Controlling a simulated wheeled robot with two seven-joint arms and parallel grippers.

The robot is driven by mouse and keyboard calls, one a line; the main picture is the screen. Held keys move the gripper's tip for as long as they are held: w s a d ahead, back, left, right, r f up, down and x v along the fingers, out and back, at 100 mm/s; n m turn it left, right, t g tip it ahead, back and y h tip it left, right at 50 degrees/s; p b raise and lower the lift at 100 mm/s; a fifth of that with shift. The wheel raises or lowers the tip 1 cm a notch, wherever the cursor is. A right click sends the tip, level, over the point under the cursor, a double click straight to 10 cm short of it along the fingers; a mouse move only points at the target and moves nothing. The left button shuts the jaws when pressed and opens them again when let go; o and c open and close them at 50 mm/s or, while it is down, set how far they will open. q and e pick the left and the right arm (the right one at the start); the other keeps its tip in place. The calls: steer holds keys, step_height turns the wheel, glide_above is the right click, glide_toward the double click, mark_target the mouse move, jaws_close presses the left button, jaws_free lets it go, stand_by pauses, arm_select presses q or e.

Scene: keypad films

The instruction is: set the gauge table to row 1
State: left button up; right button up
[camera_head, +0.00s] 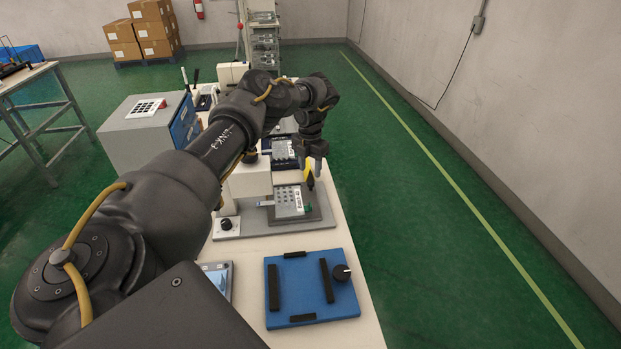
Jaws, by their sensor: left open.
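My left gripper (315,165) is open, with its fingers pointing down over the far right part of the bench. A yellow and black handle-like piece (309,177) shows right beside its fingertips; whether they touch cannot be told. Just nearer is a dark grey plate (318,213), which may be the gauge table; its row setting cannot be read. A light grey keypad panel (288,202) with several keys and a green spot lies on it. A white machine (250,182) stands at its left, partly hidden by my left arm. My right gripper is out of view.
A blue fixture (345,305) with black bars and a black knob (341,272) lies at the near end of the bench. A small screen (218,277) is left of it. A grey cabinet (137,133) stands further left. Green floor is free at the right.

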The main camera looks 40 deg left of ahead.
mark_target(311, 183)
arm_select(q)
steer(key=shift+w+f, duration=0.1)
steer(key=shift+f, duration=2.65)
steer(key=shift+d, duration=0.1)
steer(key=shift+c, duration=0.5)
jaws_close()
